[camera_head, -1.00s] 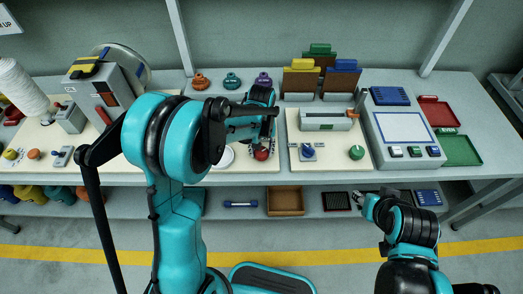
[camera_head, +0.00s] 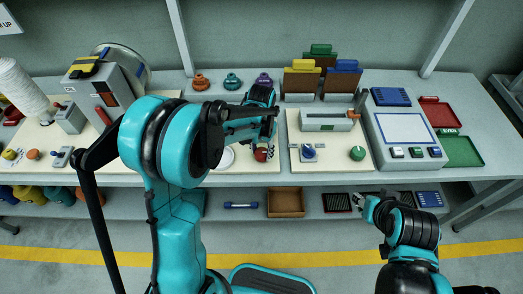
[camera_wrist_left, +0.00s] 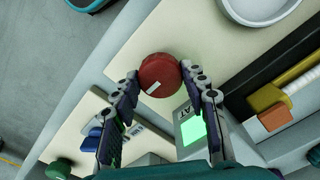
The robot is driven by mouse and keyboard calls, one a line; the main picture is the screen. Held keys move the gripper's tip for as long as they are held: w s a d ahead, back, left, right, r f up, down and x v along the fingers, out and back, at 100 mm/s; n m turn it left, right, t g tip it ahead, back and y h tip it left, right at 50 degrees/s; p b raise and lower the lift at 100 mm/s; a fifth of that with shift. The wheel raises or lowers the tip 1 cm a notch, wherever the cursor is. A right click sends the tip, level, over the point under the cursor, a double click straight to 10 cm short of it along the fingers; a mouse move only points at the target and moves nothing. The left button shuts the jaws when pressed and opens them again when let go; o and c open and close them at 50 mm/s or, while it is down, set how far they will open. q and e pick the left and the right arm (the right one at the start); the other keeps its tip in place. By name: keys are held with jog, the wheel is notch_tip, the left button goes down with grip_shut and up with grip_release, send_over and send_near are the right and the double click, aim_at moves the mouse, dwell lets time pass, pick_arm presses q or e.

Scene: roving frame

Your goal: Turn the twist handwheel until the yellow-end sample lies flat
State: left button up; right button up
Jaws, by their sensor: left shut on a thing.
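The handwheel, a round red knob with a white mark (camera_wrist_left: 160,76), sits between the fingertips of my left gripper (camera_wrist_left: 160,73) in the left wrist view. The fingers touch it on opposite sides, so the gripper is shut on it. In the head view the red handwheel (camera_head: 261,155) shows just below my left gripper (camera_head: 266,149). A rod with a yellow part and an orange end (camera_wrist_left: 265,101) lies in a dark recess at the right of the wrist view; I cannot tell whether it is the sample. My right gripper (camera_head: 367,206) hangs in front of the lower shelf; its jaws are too small to read.
A lit green display (camera_wrist_left: 193,129) is beside the handwheel. A board with a blue switch (camera_head: 309,152) and green knob (camera_head: 357,153) is to the right. A white plate (camera_head: 228,157) lies left of the handwheel. A brown tray (camera_head: 286,212) is on the lower shelf.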

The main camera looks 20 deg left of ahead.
aim_at(260, 154)
dwell(0.4)
pick_arm(q)
jog(key=o, duration=1.2)
jog(key=shift+c, duration=0.2)
notch_tip(260, 154, up, 12)
jog(key=s+a+n+t+b, duration=0.1)
jog(key=s+t, duration=0.6)
jog(key=s, duration=1)
jog(key=shift+a+f+n+b, duration=0.4)
jog(key=shift+a+n, duration=0.45)
jog(key=shift+n, duration=0.35)
